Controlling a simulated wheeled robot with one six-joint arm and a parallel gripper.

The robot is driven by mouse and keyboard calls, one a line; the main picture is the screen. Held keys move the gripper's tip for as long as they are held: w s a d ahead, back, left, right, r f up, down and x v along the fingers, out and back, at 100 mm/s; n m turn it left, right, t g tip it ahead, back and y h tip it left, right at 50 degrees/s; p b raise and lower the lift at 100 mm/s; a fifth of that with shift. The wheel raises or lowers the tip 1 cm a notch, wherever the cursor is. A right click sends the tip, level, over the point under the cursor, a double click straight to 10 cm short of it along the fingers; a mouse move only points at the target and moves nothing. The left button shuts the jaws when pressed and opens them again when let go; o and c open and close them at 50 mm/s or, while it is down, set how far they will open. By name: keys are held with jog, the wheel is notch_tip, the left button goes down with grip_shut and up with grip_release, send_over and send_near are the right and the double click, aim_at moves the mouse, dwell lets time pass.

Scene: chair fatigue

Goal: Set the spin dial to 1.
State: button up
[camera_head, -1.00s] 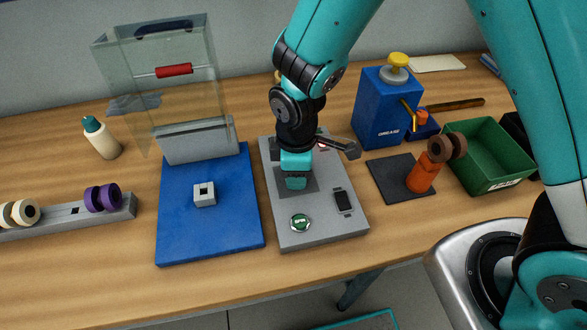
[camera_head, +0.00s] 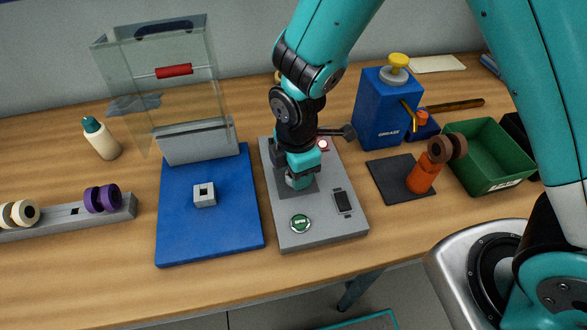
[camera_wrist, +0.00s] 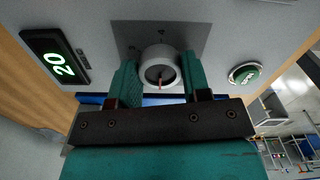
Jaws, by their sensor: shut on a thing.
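The spin dial (camera_wrist: 160,56) is a round pale grey knob with a red mark on its face, set on a dark square plate of the grey panel. In the head view a little of the dial (camera_head: 297,183) shows under my gripper. My gripper (camera_wrist: 160,76) has its two teal fingers on either side of the dial and is shut on it. A small black display (camera_wrist: 55,57) shows a green 20, turned in the wrist view; in the head view the display (camera_head: 343,202) is too small to read. A round green button (camera_wrist: 244,73) sits on the same panel.
Left of the grey panel (camera_head: 310,237) is a blue base (camera_head: 207,237) with a clear guard (camera_head: 205,90). To the right are a dark mat (camera_head: 389,184) with an orange stand, a blue grease box (camera_head: 381,115) and a green bin (camera_head: 489,178).

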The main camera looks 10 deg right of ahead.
jog(key=shift+w+a+r, duration=0.1)
jog(key=o, duration=0.9)
notch_tip(320, 180, up, 17)
jog(key=shift+r+b, duration=0.2)
jog(key=shift+b, duration=0.55)
jog(key=s+d+r+m+y, duration=0.1)
jog(key=s+d+m, duration=0.1)
jog(key=s+m, duration=0.2)
jog(key=s+d+r+m+y, duration=0.1)
jog(key=s+r+m, duration=0.1)
jog(key=s+m, duration=0.2)
jog(key=s+d+r+m+y, duration=0.1)
jog(key=s+d+m+y, duration=0.1)
jog(key=s+m, duration=0.3)
jog(key=shift+s+d+r, duration=0.15)
jog(key=shift+s+d, duration=0.2)
jog(key=shift+s, duration=0.15)
